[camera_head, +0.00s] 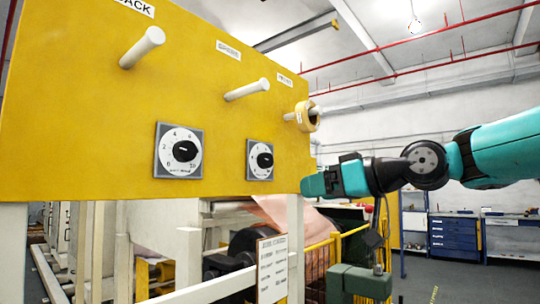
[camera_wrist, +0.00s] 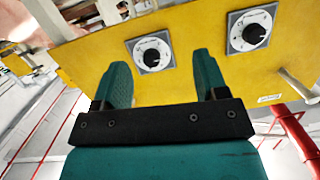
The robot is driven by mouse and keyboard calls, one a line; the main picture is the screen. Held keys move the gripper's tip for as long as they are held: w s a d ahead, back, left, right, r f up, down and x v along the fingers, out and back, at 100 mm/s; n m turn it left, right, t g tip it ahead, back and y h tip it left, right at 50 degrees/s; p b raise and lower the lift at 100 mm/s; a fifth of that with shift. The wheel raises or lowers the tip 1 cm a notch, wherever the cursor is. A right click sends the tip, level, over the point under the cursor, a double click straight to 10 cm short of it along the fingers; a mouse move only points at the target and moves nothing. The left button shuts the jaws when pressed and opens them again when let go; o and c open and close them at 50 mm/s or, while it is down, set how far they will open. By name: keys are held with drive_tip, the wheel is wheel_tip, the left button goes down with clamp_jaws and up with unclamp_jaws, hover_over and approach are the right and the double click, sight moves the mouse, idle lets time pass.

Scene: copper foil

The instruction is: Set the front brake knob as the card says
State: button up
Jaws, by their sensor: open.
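Two square dials with black knobs sit on a yellow panel (camera_head: 90,100): a left dial (camera_head: 179,151) and a right dial (camera_head: 260,160). Their lower captions are too small to read, and I cannot tell the exact settings. In the wrist view the panel looks upside down, so the right dial (camera_wrist: 150,53) shows at left and the left dial (camera_wrist: 251,30) at right. A white card (camera_head: 272,270) hangs low, its text unreadable. My gripper (camera_head: 312,185) is beside the panel's lower right edge. Its open fingers (camera_wrist: 160,63) appear around the right dial in view, apart from it and empty.
Pegs stick out above the dials: a left peg (camera_head: 142,47), a middle peg (camera_head: 247,90), and a right one carrying a yellow-rimmed roll (camera_head: 306,116). Copper foil (camera_head: 290,217) and a yellow railing (camera_head: 330,250) lie below the panel.

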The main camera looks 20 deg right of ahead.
drive_tip(key=t, duration=0.2)
approach(269, 161)
drive_tip(key=shift+n+y, duration=0.3)
drive_tip(key=p+x, duration=0.7)
drive_tip(key=x, duration=0.1)
drive_tip(key=shift+w, duration=0.3)
drive_tip(key=shift+w+a+f+p, duration=0.15)
drive_tip(key=shift+w+a+p, duration=0.15)
drive_tip(key=shift+w+p, duration=0.1)
drive_tip(key=c, duration=0.9)
